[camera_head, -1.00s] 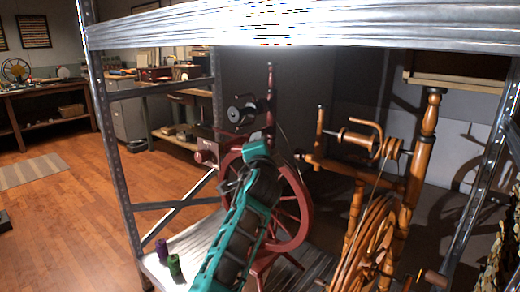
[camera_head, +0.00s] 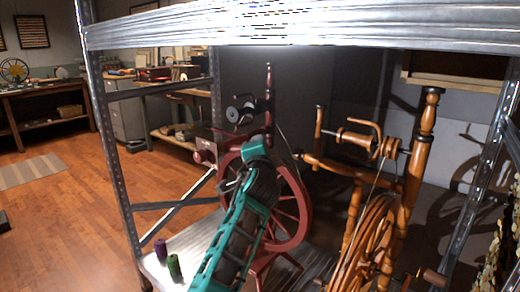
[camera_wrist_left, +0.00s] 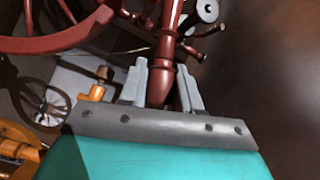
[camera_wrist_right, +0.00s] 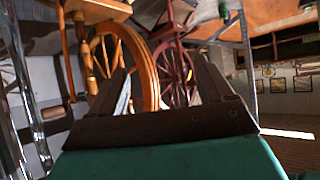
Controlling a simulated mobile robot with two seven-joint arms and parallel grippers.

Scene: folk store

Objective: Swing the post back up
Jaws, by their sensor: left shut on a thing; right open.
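A dark red spinning wheel (camera_head: 303,215) stands on a metal shelf in the head view. Its slim red post (camera_head: 269,95) rises upright beside a black spool (camera_head: 240,113). My left arm reaches up in front of the wheel and hides part of it; the fingertips are hidden there. In the left wrist view, my left gripper (camera_wrist_left: 163,88) is shut on the rounded end of a red turned post (camera_wrist_left: 165,72). My right gripper is outside the head view. In the right wrist view, my right gripper (camera_wrist_right: 163,85) is open and empty, with wheels beyond it.
An orange-brown wooden spinning wheel (camera_head: 365,240) stands close on the right. A metal shelf beam (camera_head: 300,28) crosses above, with uprights on both sides. Purple (camera_head: 160,250) and green (camera_head: 174,267) spools stand on the shelf's left front. Open wooden floor (camera_head: 75,190) lies left.

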